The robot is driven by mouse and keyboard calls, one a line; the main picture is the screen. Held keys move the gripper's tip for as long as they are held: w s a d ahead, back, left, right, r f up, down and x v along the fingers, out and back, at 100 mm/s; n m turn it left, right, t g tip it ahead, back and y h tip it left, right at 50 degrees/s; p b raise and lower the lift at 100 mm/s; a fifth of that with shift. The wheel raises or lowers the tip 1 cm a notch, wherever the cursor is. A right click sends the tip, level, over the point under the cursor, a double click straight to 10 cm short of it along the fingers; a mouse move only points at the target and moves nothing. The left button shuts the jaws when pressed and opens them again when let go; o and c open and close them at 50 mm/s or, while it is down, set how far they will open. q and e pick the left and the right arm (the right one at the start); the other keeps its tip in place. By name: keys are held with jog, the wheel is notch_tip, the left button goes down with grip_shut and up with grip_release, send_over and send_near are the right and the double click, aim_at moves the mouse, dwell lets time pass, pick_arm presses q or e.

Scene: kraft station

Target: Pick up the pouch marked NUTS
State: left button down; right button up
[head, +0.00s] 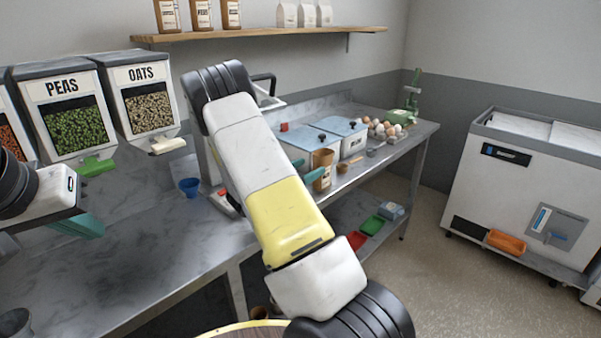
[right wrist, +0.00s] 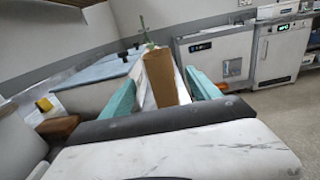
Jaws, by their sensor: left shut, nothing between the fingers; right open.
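A brown kraft pouch (head: 323,160) stands upright near the front edge of the steel counter, right of my right arm; its label is too small to read. In the right wrist view a plain brown pouch (right wrist: 160,77) stands between the two teal fingers of my right gripper (right wrist: 163,88). The fingers are open on either side of it, and I cannot tell whether they touch it. In the head view my right arm hides most of this gripper. My left gripper (head: 82,224) is shut and empty over the counter at the left.
The counter (head: 130,270) has free room at the left front. A blue cup (head: 189,186), blue-lidded bins (head: 305,142) and eggs (head: 385,129) stand on it. PEAS (head: 68,100) and OATS (head: 142,75) dispensers hang at the left. More pouches (head: 203,15) stand on a wall shelf (head: 265,34).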

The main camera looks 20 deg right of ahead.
aim_at(323, 161)
jog(key=x, duration=0.7)
jog(key=shift+d+f, duration=0.2)
jog(key=shift+d, duration=0.05)
grip_shut()
